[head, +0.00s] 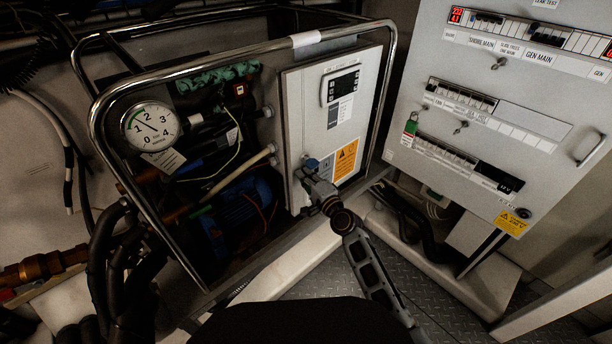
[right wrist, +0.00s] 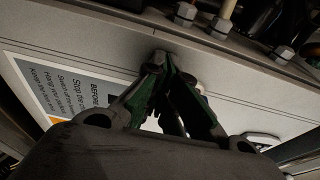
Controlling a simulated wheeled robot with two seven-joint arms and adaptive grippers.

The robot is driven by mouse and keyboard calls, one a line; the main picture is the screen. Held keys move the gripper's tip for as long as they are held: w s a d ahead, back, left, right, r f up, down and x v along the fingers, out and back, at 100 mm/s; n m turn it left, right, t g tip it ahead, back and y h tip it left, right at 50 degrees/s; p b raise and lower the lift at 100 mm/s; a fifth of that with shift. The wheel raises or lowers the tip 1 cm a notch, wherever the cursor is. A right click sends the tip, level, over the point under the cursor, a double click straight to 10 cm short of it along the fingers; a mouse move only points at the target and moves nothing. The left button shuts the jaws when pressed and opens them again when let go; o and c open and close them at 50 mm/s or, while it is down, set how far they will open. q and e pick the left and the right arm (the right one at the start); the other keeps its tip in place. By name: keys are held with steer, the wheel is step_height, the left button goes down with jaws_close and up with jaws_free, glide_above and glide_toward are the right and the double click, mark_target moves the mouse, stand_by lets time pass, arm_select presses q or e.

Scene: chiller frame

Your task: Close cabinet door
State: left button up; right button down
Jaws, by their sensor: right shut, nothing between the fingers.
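The cabinet door (head: 306,118) is the pale grey front of the control box inside the chrome tube frame. It carries a dark display and an orange warning label. A thin dark seam runs along its edge in the right wrist view (right wrist: 230,100); I cannot tell whether it is fully flush. My right gripper (head: 312,168) is at the lower left part of the door. In the right wrist view its fingertips (right wrist: 165,62) come together close to a small round dark knob at the door's edge; contact is unclear. The gripper is shut and empty. My left gripper is not in view.
The chrome frame (head: 97,112) surrounds the box, with a pressure gauge (head: 151,127), hoses and pipes at the left. A large switch panel (head: 535,75) with a handle stands at the right. Cables lie below it. Some checkered metal floor (head: 320,284) is free.

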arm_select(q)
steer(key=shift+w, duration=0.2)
arm_select(e)
steer(key=shift+r, duration=0.3)
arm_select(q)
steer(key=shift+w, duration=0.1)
arm_select(e)
steer(key=v, duration=1.2)
steer(key=shift+f, duration=0.3)
